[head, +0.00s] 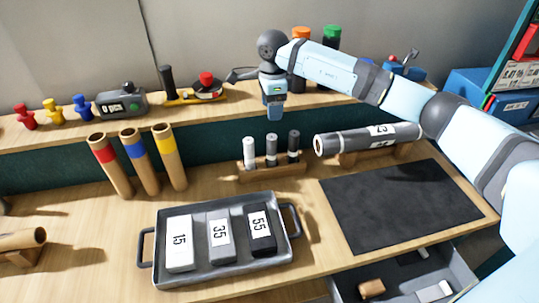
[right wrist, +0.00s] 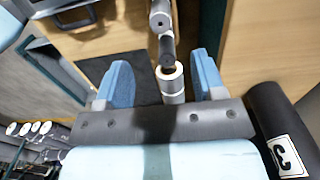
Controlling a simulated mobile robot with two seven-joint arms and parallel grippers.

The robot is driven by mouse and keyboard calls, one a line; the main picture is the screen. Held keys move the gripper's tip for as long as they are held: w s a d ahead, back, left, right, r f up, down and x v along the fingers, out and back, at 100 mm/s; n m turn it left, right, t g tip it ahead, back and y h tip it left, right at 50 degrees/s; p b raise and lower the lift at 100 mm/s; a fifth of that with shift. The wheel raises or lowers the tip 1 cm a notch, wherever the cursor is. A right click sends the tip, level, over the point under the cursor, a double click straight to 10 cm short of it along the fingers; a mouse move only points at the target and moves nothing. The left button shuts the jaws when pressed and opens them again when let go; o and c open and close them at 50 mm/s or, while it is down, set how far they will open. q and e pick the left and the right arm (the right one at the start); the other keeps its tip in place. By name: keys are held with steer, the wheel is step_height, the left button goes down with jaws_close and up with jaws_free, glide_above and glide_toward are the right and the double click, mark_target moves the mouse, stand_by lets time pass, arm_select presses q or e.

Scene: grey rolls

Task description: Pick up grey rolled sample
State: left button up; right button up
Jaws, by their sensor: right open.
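A large grey roll (head: 368,138) with white number labels lies on a wooden stand at the right, behind a dark mat. A smaller grey roll (head: 271,150) stands upright in the middle of a small wooden rack (head: 272,171), between a white roll (head: 249,152) and a black roll (head: 294,146). My right gripper (head: 274,108) points down, above the rack and apart from the rolls. In the right wrist view its two blue fingers (right wrist: 162,80) are spread, with a pale-ended cylinder (right wrist: 173,82) seen between them. My left gripper is not in view.
A grey tray (head: 147,252) holds numbered blocks at the front. Three tubes (head: 148,160) with coloured bands stand left of the rack. The dark mat (head: 400,205) is bare. The shelf behind carries small coloured items and a device (head: 122,102).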

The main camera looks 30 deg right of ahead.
mark_target(272, 136)
step_height(272, 136, down, 8)
steer(key=shift+d+f, duration=0.1)
steer(key=shift+d, duration=0.05)
steer(key=f, duration=0.2)
steer(key=f+p, duration=0.1)
steer(key=f, duration=0.1)
steer(key=shift+a+f, duration=0.2)
steer(key=shift+f, duration=0.45)
steer(key=c, duration=1)
steer(key=shift+r, duration=0.1)
